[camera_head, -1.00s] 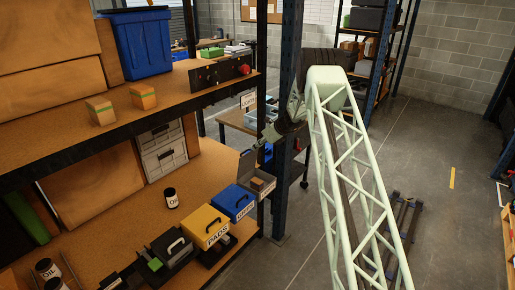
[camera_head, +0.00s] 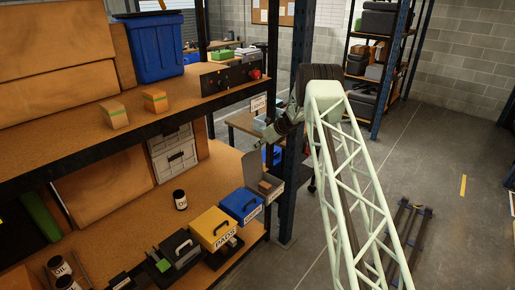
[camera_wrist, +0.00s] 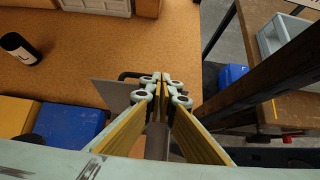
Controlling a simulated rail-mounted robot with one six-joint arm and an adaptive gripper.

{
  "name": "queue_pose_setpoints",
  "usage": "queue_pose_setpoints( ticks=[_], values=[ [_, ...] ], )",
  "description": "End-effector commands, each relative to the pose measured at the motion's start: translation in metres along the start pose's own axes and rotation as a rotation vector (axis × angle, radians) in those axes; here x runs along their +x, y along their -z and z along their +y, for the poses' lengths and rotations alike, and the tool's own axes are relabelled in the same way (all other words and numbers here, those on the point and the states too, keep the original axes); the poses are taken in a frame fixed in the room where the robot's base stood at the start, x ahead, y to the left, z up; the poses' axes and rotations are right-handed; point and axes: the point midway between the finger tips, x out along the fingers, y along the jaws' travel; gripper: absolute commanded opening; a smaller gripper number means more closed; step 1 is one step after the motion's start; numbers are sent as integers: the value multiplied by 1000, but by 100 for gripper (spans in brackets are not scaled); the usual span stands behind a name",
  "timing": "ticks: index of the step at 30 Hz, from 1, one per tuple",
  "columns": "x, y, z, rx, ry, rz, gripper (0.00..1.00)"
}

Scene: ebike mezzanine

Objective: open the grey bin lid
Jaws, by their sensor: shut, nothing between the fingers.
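The grey bin (camera_head: 277,194) is the last in a row of bins on the lower shelf, at its right end. Its grey lid (camera_head: 252,167) stands raised, roughly upright, and a small brown box (camera_head: 266,187) shows inside. My gripper (camera_head: 257,147) is at the lid's upper edge, beside the post. In the wrist view my gripper (camera_wrist: 162,80) has its fingertips together with nothing between them. The grey lid (camera_wrist: 110,95) and its black handle (camera_wrist: 128,75) are just left of the fingers; contact cannot be told.
A blue bin (camera_head: 242,206) and a yellow bin (camera_head: 213,229) stand left of the grey bin. A dark blue rack post (camera_head: 289,200) rises close at the right. The upper shelf (camera_head: 85,135) overhangs. A black can (camera_head: 180,200) stands on the lower shelf.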

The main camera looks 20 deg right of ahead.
Motion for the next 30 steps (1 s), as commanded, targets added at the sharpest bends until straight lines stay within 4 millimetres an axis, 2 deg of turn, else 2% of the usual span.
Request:
queue_pose_setpoints(
  ticks=[17, 29, 30],
  values=[
    [-5, 6, 1, 0, -1, 1, 0],
    [-27, 25, 4, -3, -3, 0, 0],
    [-32, 20, 5, -5, -3, -1, 0]
  ],
)
